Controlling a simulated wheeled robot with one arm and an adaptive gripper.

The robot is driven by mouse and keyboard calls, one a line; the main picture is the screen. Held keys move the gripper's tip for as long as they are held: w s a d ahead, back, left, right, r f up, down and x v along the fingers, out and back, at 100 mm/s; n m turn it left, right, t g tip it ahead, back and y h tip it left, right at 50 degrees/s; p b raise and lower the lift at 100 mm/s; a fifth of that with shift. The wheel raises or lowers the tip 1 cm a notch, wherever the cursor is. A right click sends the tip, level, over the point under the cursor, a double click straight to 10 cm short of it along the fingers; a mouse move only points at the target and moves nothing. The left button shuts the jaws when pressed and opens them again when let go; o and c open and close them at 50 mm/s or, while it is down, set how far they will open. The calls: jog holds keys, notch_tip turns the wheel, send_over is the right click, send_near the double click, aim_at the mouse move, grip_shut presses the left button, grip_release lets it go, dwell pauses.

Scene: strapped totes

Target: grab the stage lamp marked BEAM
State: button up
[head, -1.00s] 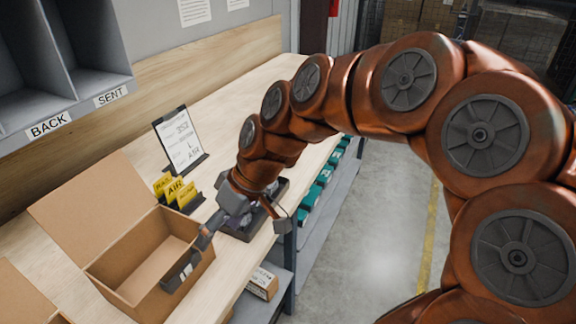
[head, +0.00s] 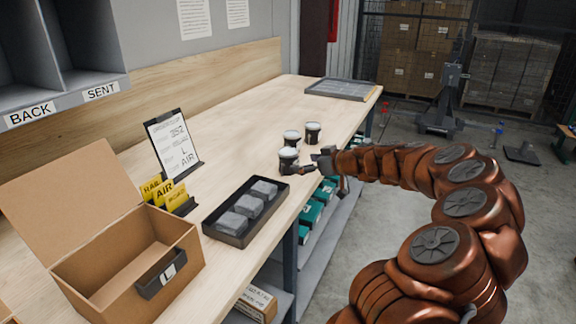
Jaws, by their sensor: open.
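Three short dark cylinders with pale tops stand upright on the bench. The near one (head: 288,158), the middle one (head: 291,137) and the right one (head: 313,132) may be the stage lamps, but I cannot read BEAM on any of them. My gripper (head: 301,166) is open at the right side of the near cylinder, low over the bench edge. One dark finger crosses in front of that cylinder's base. I cannot tell whether it touches.
A black tray (head: 210,222) holds grey blocks. An open carton (head: 115,280) carries a plate marked L. A clipboard (head: 173,142) and yellow cards (head: 153,192) stand behind. A flat grey tray (head: 340,90) lies at the far end. Bare bench separates these from the cylinders.

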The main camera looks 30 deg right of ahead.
aim_at(294, 163)
jog(key=shift+p+x, duration=0.35)
jog(key=shift+x, duration=1.15)
jog(key=shift+p+x, duration=0.4)
jog(key=shift+x, duration=1.65)
jog(key=shift+a+r, duration=0.1)
jog(key=shift+r, duration=0.05)
jog(key=c, duration=1.4)
jog(key=shift+c, duration=0.2)
